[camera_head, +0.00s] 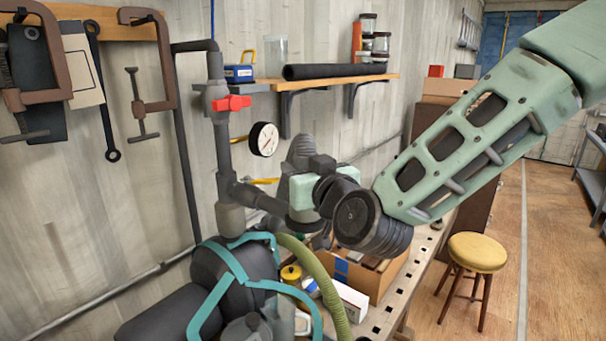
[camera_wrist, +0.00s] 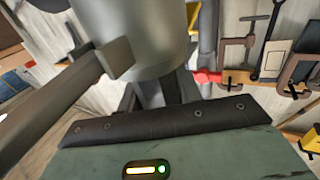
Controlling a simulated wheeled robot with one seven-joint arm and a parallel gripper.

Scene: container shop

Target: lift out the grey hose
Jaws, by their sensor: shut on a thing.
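My gripper (camera_head: 302,192) is at the end of my pale green arm, above the bench and right of the wall pipe. A grey ribbed piece (camera_head: 302,150), which looks like the grey hose, stands up just behind and above the gripper. In the wrist view a large smooth grey rounded piece (camera_wrist: 135,30) fills the space before the jaws. One dark finger (camera_wrist: 118,58) presses against its side; the other finger is mostly hidden. My gripper is shut on this grey piece. Its lower end and full length are hidden in the head view.
Below are a green hose (camera_head: 325,275), dark rounded gear with teal straps (camera_head: 232,262), and a cardboard box (camera_head: 372,282). Left stand the grey pipe (camera_head: 222,150), red valve handle (camera_head: 232,103) and gauge (camera_head: 264,139). A shelf (camera_head: 335,79) is behind. A stool (camera_head: 477,253) stands right.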

